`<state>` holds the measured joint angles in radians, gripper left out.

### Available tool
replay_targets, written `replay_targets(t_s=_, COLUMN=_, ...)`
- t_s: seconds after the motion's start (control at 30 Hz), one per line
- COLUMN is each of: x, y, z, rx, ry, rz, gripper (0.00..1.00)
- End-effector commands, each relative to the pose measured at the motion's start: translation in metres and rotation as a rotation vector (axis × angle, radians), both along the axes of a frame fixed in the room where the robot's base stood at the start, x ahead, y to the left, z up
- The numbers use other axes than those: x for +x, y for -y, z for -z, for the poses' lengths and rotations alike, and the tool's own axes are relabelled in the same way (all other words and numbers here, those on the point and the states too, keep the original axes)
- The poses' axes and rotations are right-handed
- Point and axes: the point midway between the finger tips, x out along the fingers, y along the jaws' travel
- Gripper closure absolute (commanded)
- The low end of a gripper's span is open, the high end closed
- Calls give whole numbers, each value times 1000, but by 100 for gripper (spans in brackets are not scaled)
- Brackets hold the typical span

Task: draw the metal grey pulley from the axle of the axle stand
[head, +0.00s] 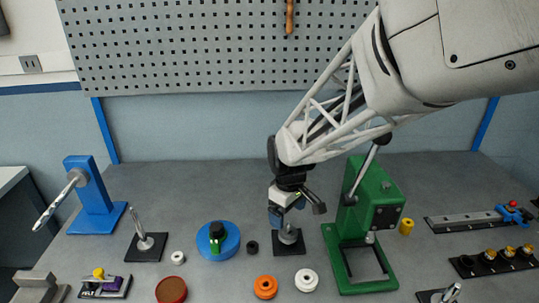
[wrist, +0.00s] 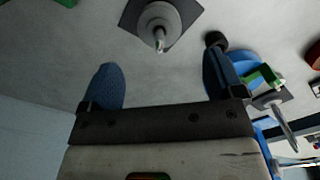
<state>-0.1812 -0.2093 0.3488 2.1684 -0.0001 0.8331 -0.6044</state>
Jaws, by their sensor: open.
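The metal grey pulley (head: 289,237) sits low on the axle stand, a dark square plate (head: 280,249) with an upright axle, at the middle of the bench. In the wrist view the grey pulley (wrist: 153,15) shows as a round disc on its dark plate (wrist: 187,12), with the axle tip pointing toward the camera. My gripper (head: 285,213) is just above the stand in the head view and partly covers the axle. In the wrist view my gripper (wrist: 160,75) has its two blue fingers wide apart, with nothing between them. The pulley lies beyond the fingertips, untouched.
A green press (head: 378,215) stands close on the right. A black cylinder (head: 252,247) and a blue round base (head: 229,243) are on the left. An orange pulley (head: 265,287) and a white pulley (head: 306,280) lie in front. Another stand (head: 146,245) has a leaning axle.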

Motion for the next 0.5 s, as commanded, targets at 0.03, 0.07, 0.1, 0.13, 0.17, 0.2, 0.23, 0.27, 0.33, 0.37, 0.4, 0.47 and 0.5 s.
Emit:
replay_targets(t_s=0.03, x=0, y=0, z=4, rx=0, ry=-1, rz=0, gripper=13)
replay_targets(t_s=0.07, x=0, y=0, z=7, rx=0, ry=-1, rz=0, gripper=13)
replay_targets(t_s=0.1, x=0, y=0, z=11, rx=0, ry=-1, rz=0, gripper=13)
replay_targets(t_s=0.13, x=0, y=0, z=14, rx=0, ry=-1, rz=0, gripper=13)
replay_targets(t_s=0.17, x=0, y=0, z=17, rx=0, ry=-1, rz=0, gripper=13)
replay_targets(t_s=0.2, x=0, y=0, z=22, rx=0, ry=-3, rz=0, gripper=13)
replay_targets(t_s=0.23, x=0, y=0, z=26, rx=-1, ry=-4, rz=0, gripper=13)
replay_targets(t_s=0.27, x=0, y=0, z=30, rx=0, ry=-3, rz=0, gripper=13)
replay_targets(t_s=0.33, x=-1, y=0, z=38, rx=-1, ry=-4, rz=0, gripper=13)
replay_targets(t_s=0.37, x=-1, y=0, z=41, rx=0, ry=-3, rz=0, gripper=13)
replay_targets(t_s=0.4, x=-1, y=0, z=46, rx=0, ry=-1, rz=0, gripper=13)
replay_targets(t_s=0.47, x=0, y=0, z=52, rx=0, ry=-1, rz=0, gripper=13)
replay_targets(t_s=0.5, x=0, y=0, z=55, rx=0, ry=-1, rz=0, gripper=13)
